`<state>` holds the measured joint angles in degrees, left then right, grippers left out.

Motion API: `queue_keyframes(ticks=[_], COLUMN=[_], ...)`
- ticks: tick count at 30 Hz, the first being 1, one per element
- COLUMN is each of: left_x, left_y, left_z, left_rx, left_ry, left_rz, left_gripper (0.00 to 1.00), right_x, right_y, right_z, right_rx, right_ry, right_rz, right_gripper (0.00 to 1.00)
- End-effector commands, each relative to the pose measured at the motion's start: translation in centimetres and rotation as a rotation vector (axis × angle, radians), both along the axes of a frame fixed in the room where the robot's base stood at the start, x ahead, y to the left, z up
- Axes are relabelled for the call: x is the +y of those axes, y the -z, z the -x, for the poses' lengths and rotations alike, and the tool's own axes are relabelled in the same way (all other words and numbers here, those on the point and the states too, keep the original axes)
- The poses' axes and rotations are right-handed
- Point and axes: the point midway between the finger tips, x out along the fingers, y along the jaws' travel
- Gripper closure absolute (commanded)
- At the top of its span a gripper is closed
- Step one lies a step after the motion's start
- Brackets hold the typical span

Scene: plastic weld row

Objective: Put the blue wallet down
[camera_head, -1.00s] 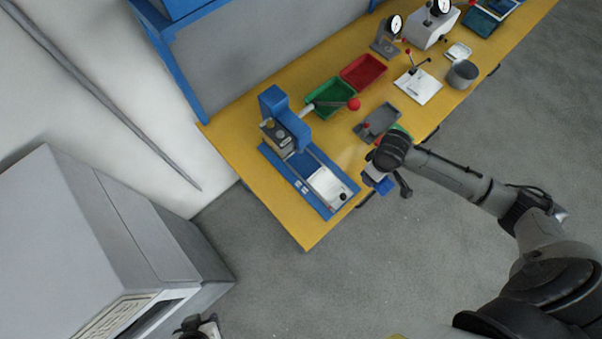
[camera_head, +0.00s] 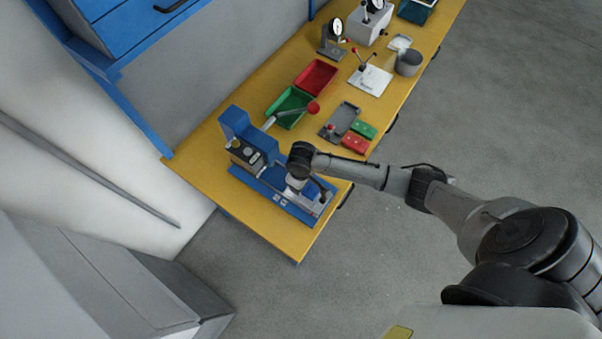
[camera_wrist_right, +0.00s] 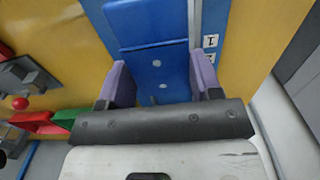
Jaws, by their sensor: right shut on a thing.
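The blue wallet (camera_wrist_right: 158,72) is between the two purple fingertips of my right gripper (camera_wrist_right: 160,84) in the right wrist view. The gripper is shut on it. In the head view the wallet (camera_head: 314,192) shows as a small blue patch beside my right gripper (camera_head: 304,186), over the front end of the blue press base (camera_head: 262,186). The arm and gripper hide part of the wallet. I cannot tell whether the wallet touches the base. My left gripper is not in view.
The yellow bench (camera_head: 290,238) has bare room at its near corner. A blue press (camera_head: 240,132) stands behind the wallet. Green (camera_head: 290,106) and red (camera_head: 316,77) trays, a grey tray (camera_head: 340,120) and small red (camera_head: 355,143) and green (camera_head: 364,129) blocks lie farther along.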

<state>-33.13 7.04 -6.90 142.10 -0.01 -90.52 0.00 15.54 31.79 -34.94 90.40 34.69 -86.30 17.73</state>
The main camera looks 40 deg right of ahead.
Motion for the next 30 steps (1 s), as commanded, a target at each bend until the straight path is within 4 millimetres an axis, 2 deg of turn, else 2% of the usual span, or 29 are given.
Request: queue_keyframes(ticks=[3, 12, 26, 27, 30], left_x=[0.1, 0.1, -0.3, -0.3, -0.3], left_y=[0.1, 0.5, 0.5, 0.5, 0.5], left_z=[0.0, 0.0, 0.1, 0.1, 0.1], left_rx=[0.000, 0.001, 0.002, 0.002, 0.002], left_ry=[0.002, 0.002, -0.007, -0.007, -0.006], left_rz=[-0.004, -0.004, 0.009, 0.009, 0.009], left_gripper=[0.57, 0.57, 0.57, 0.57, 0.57], right_x=[0.2, 0.1, 0.1, 0.1, 0.1], right_y=[0.5, 3.8, 4.4, 4.4, 4.4], right_z=[-0.1, -0.1, -0.1, -0.1, -0.1], right_rx=[0.000, 0.000, -0.001, -0.001, -0.001], right_ry=[-0.001, 0.001, 0.000, 0.000, 0.000], right_rz=[0.000, 0.000, 0.000, 0.001, 0.001], right_gripper=[0.65, 0.65, 0.65, 0.40, 0.30])
